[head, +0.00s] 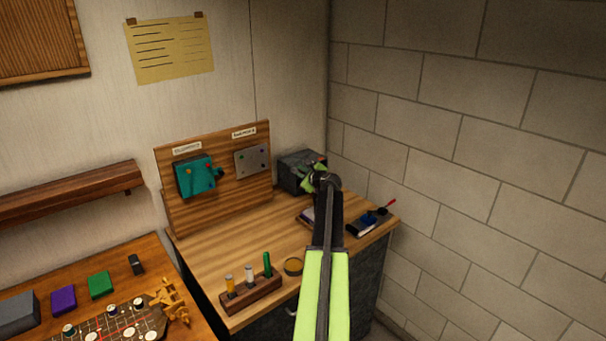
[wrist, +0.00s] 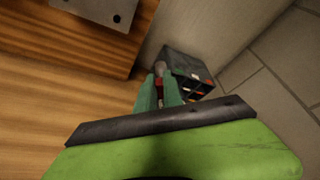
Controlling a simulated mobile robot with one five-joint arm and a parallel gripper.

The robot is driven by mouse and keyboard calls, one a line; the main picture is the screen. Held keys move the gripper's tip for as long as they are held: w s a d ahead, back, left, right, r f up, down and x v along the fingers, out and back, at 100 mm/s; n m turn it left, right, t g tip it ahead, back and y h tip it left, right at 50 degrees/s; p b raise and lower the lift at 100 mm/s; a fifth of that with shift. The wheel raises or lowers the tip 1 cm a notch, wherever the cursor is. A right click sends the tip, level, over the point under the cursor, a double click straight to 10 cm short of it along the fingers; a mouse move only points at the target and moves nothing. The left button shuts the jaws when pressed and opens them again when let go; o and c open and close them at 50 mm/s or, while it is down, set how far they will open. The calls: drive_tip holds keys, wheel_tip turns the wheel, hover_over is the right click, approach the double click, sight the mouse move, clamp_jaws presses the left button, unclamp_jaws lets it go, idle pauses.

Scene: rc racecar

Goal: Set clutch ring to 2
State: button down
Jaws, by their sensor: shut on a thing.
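My gripper (head: 312,172) is at the far right of the wooden workbench, in front of the dark box, and is partly hidden by my arm. In the wrist view my gripper's two green fingers (wrist: 160,86) are close together, shut on a small grey piece (wrist: 160,68) that shows between their tips. I cannot tell what this piece belongs to. A teal unit (head: 194,176) with a dark knob at its right side is mounted on the upright wooden board (head: 225,209). I cannot make out a clutch ring or any number marks.
A dark box (head: 293,178) stands in the back corner; its open compartments show in the wrist view (wrist: 188,72). A grey plate (head: 252,161) is on the board.

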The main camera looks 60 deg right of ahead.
drive_tip(key=shift+d+r+m+p, duration=0.3)
drive_tip(key=shift+r+p, duration=0.15)
drive_tip(key=shift+p, duration=0.2)
drive_tip(key=shift+s+d+r+m+y+p, duration=0.15)
drive_tip(key=shift+d+m+y+p, duration=0.2)
drive_tip(key=shift+m+y+p, duration=0.2)
drive_tip(key=shift+s+d+m+y, duration=0.2)
drive_tip(key=shift+d+m+y, duration=0.35)
drive_tip(key=shift+m, duration=0.4)
drive_tip(key=shift+a, duration=0.2)
drive_tip(key=c, duration=1.5)
unclamp_jaws()
